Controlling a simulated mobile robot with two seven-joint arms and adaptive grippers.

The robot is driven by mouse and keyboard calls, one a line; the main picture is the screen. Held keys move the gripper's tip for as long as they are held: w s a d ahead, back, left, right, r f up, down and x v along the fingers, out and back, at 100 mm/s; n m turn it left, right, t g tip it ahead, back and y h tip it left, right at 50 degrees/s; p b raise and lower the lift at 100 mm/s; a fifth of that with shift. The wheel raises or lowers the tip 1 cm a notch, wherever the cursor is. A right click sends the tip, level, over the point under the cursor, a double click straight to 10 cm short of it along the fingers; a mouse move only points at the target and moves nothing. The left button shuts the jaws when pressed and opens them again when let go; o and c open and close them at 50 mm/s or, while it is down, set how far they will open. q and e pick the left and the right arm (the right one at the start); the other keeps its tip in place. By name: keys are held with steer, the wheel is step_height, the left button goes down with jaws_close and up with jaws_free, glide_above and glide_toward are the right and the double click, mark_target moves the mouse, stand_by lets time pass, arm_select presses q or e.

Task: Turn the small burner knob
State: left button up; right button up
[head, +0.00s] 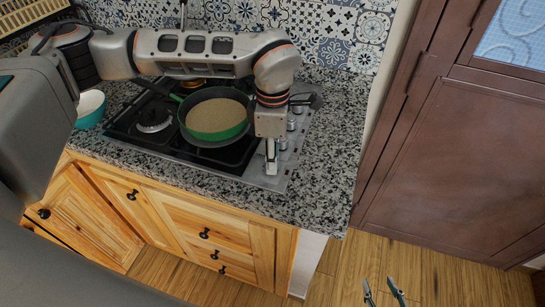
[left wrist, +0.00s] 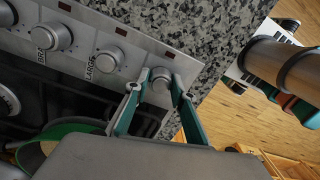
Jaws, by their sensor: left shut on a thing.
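The hob (head: 225,155) has a row of silver knobs on the metal strip along its right side. My left gripper (head: 271,168) reaches down to the end knob at the front of this strip. In the left wrist view, my left gripper's teal fingers (left wrist: 156,90) are on both sides of the silver end knob (left wrist: 161,76) and shut on it. Any label on this knob is hidden. The neighbouring knob (left wrist: 109,58) is marked LARGE. My right gripper (head: 383,291) is open and empty at the bottom of the head view, over the floor.
A green-sided pan (head: 215,117) stands on the hob beside my left arm. A teal-and-white bowl (head: 90,108) is at the left of the counter. Speckled granite (head: 325,170) right of the hob is clear. A brown door (head: 450,150) stands at the right.

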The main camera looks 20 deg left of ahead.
arm_select(q)
steer(key=n+b, duration=0.2)
steer(key=n, duration=0.2)
steer(key=shift+f, duration=0.1)
steer(key=n+b, duration=0.1)
steer(key=n, duration=0.5)
steer(key=shift+n, duration=0.3)
stand_by(0.4)
steer(key=o, duration=1.1)
step_height(320, 180, up, 12)
steer(key=shift+a, duration=0.25)
steer(key=shift+w, duration=0.1)
